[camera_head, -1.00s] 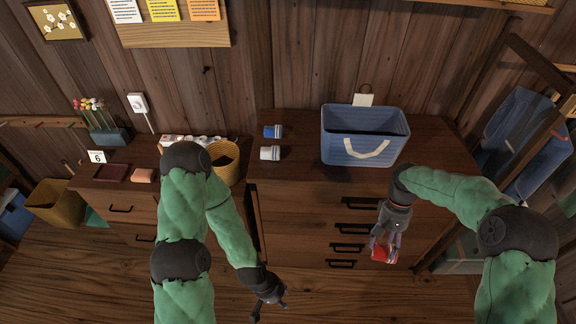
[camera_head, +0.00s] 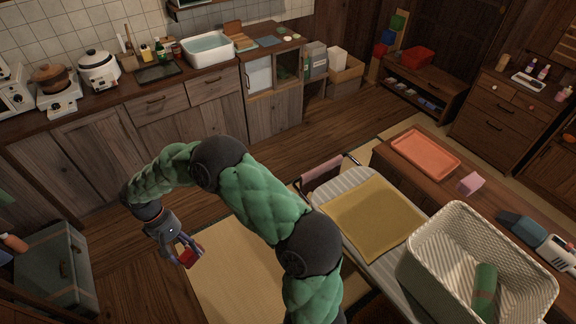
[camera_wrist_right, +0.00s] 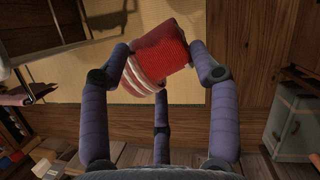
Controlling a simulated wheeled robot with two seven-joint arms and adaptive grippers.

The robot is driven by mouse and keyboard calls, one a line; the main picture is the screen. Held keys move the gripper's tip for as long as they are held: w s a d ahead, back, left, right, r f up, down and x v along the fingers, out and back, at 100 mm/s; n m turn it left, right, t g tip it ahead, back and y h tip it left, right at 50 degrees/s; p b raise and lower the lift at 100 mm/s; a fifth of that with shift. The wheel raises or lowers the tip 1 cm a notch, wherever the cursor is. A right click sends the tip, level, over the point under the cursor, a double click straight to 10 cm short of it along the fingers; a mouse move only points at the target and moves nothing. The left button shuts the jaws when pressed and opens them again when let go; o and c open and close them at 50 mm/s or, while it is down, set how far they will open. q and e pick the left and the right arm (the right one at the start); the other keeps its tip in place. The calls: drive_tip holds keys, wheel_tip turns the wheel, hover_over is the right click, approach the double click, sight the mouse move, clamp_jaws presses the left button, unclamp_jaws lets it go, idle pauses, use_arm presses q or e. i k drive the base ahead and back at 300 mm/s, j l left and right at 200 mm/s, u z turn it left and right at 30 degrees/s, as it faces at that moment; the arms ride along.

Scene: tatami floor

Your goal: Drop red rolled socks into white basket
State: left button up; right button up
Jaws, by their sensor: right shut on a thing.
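My right gripper (camera_head: 187,252) is on the left side of the head view, held out above the floor. It is shut on the red rolled socks (camera_head: 189,258). In the right wrist view the socks (camera_wrist_right: 164,54) show as a red knitted roll with a pale striped part, gripped between the purple fingers (camera_wrist_right: 165,65). The white basket (camera_head: 415,262) is at the lower right of the head view, far to the right of the gripper, with a green rolled thing (camera_head: 485,290) inside. My left gripper is not in view.
A striped board (camera_head: 357,245) with a yellow cloth (camera_head: 374,217) lies left of the basket. An orange tray (camera_head: 425,152) and a pink block (camera_head: 471,184) are on a wooden table behind. A grey case (camera_head: 50,270) stands at lower left. Kitchen counters line the back.

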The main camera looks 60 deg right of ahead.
sight(448, 274)
drive_tip(key=k+j+z, duration=0.1)
drive_tip(key=k+z, duration=0.2)
drive_tip(key=z, duration=0.15)
drive_tip(key=k+z, duration=0.65)
drive_tip(key=z, duration=0.2)
